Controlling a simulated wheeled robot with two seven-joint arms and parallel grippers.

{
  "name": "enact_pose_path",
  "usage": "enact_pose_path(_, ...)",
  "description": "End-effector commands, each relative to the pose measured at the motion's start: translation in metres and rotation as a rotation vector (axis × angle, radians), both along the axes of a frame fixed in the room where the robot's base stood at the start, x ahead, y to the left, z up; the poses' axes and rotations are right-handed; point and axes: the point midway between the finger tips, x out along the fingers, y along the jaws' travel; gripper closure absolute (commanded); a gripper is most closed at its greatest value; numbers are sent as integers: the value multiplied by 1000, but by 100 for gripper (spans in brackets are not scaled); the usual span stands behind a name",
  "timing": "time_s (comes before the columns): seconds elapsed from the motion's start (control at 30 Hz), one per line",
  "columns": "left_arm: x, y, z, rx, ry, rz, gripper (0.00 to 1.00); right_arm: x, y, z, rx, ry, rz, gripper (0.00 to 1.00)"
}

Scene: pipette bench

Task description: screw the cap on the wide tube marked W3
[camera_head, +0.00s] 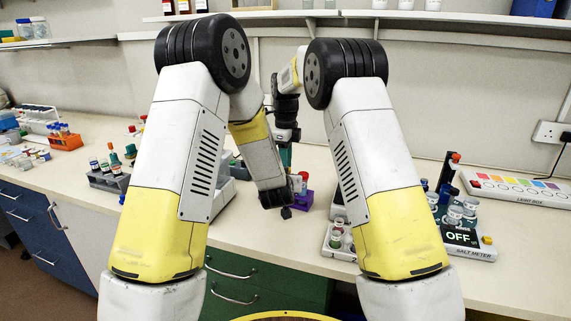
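A small purple holder (303,200) stands on the bench between my arms. A tube with a red-orange cap (303,176) shows at it, partly hidden behind my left wrist. No W3 marking is readable. My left gripper (286,208) is low over the bench, just left of the purple holder; its fingers are small and dark. My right gripper (285,138) points down above and behind the left one, with a teal-green piece below it that I cannot identify. Whether either gripper holds anything is not clear. No loose cap can be made out.
A grey rack of vials (108,180) and an orange rack (66,142) stand at the left. A white tray with vials (340,250), a meter reading OFF (470,247) and a light box (515,190) are at the right. Shelves (460,17) run above the bench.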

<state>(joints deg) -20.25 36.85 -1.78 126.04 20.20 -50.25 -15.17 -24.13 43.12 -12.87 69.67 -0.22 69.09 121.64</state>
Motion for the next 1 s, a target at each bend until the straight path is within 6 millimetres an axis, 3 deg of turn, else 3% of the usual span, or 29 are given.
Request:
enact_pose_path(0.03,0,-1,2,0,-4,-2,100,-1,-1,-8,-5,9,0,100)
enact_pose_path(0.47,0,-2,4,1,-7,-4,100,-1,-2,-11,-7,12,-1,100)
enact_pose_path(0.5,0,-2,4,1,-8,-4,100,-1,-2,-11,-7,11,-1,67)
enact_pose_path(0.53,0,-2,4,1,-8,-4,100,-1,-2,-11,-7,11,-1,63)
enact_pose_path(1.0,1,-2,5,-1,-12,-4,100,-2,-1,-11,-6,14,0,63)
